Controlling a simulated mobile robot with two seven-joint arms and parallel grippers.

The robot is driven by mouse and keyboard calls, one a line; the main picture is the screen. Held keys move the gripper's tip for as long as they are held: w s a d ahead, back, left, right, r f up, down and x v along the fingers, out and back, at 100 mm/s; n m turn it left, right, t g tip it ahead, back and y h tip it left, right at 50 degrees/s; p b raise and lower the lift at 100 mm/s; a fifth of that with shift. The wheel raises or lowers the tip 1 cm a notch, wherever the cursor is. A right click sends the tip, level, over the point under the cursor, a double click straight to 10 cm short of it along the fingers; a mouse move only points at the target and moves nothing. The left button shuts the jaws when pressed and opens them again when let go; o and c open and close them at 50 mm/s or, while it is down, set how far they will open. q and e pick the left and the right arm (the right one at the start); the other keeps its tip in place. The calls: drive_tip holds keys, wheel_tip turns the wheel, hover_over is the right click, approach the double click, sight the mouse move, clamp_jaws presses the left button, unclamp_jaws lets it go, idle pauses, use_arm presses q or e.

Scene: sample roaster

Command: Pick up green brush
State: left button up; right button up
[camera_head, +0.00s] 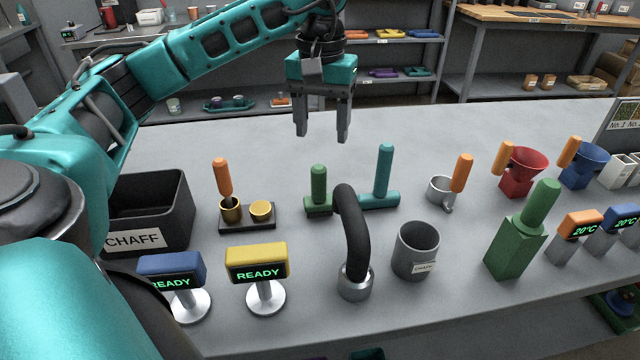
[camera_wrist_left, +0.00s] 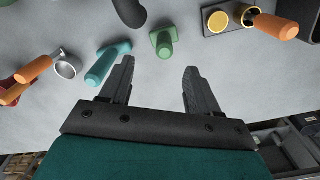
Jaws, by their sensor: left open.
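The green brush (camera_head: 318,185) stands upright on the grey counter, its green handle above a flat green base. It also shows in the left wrist view (camera_wrist_left: 163,42), just beyond the fingertips. A taller teal brush (camera_head: 383,178) stands close to its right; in the left wrist view this teal brush (camera_wrist_left: 106,64) is to the left of the green one. My left gripper (camera_head: 322,138) is open and empty above the counter, behind and higher than the green brush. In the left wrist view its two fingers (camera_wrist_left: 159,68) are spread apart. My right gripper does not show.
A black curved handle (camera_head: 353,230) rises in front of the green brush. A dark holder with two gold cups (camera_head: 260,209) and an orange-handled tool (camera_head: 222,178) is to its left. A grey chaff cup (camera_head: 415,250) stands front right. The counter behind the brushes is clear.

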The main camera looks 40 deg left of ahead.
sight(319, 167)
use_arm(q)
drive_tip(key=shift+w+a, duration=0.1)
drive_tip(key=shift+a, duration=0.25)
drive_tip(key=shift+f, duration=0.4)
wheel_tip(319, 167, down, 6)
drive_tip(key=shift+f+b, duration=0.2)
drive_tip(key=shift+b, duration=0.35)
drive_tip(key=shift+a+f+b, duration=0.2)
drive_tip(key=shift+f+b, duration=0.1)
drive_tip(key=shift+f, duration=2.4)
drive_tip(key=c, duration=1.1)
drive_tip(key=shift+w, duration=0.1)
drive_tip(key=shift+r, duration=0.2)
